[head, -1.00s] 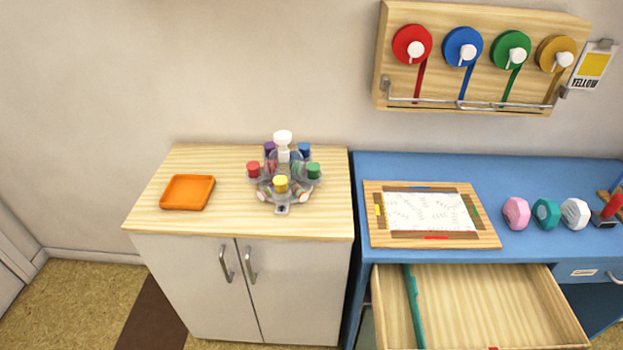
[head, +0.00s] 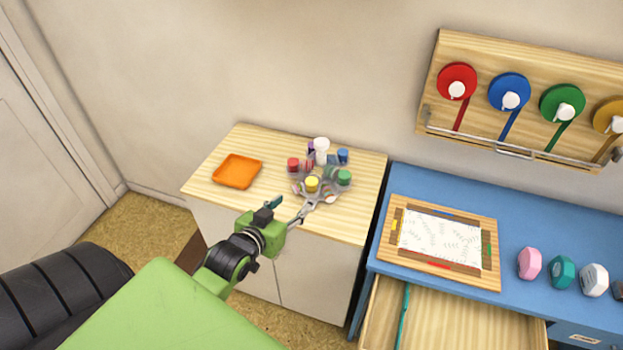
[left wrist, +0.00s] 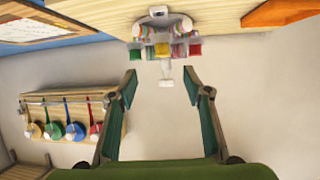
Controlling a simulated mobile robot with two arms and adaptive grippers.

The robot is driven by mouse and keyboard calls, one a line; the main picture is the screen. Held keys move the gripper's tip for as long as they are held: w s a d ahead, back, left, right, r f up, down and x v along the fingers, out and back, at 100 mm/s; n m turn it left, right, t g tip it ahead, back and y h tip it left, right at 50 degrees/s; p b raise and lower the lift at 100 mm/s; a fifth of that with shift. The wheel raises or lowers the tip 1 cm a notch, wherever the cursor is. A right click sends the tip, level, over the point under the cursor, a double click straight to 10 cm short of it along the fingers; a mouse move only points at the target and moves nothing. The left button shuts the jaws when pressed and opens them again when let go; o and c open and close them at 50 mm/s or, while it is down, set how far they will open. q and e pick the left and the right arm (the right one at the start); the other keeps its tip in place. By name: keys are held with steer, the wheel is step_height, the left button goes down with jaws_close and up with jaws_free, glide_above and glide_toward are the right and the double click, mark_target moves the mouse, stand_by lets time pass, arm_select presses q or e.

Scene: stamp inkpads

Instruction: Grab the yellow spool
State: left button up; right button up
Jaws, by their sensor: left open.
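The yellow spool (head: 312,184) stands at the front of a clear carousel holder (head: 318,194) on the light wood cabinet top, among other coloured spools. It also shows in the left wrist view (left wrist: 161,49), where the picture is upside down. My left gripper (head: 294,206) is open, in front of the holder, with its fingers pointing towards the yellow spool. In the left wrist view the spool appears between and beyond the two teal fingers (left wrist: 161,80), with a gap to them. Nothing is between the fingers. My right gripper is not in view.
An orange tray (head: 238,171) lies left of the holder on the cabinet (head: 345,229). Red (head: 293,165), green (head: 344,178) and blue spools (head: 343,155) surround the yellow one. To the right is a blue desk (head: 404,177) with an open drawer; ribbon reels hang on the wall.

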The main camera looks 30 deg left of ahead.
mark_target(309, 186)
arm_select(q)
steer(key=x, duration=0.5)
steer(key=r+p+x, duration=0.1)
steer(key=x, duration=0.2)
steer(key=shift+w+a, duration=0.1)
steer(key=shift+w, duration=0.2)
steer(key=shift+a+f+p+x, duration=0.15)
steer(key=shift+p+x, duration=0.2)
steer(key=shift+x, duration=0.8)
steer(key=shift+a+f+p+x, duration=0.1)
steer(key=shift+p+x, duration=0.2)
steer(key=shift+x, duration=0.8)
steer(key=shift+w+f, duration=0.2)
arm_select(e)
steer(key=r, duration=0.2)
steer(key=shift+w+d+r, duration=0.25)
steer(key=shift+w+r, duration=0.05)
arm_select(q)
steer(key=c, duration=0.8)
steer(key=shift+c, duration=1.1)
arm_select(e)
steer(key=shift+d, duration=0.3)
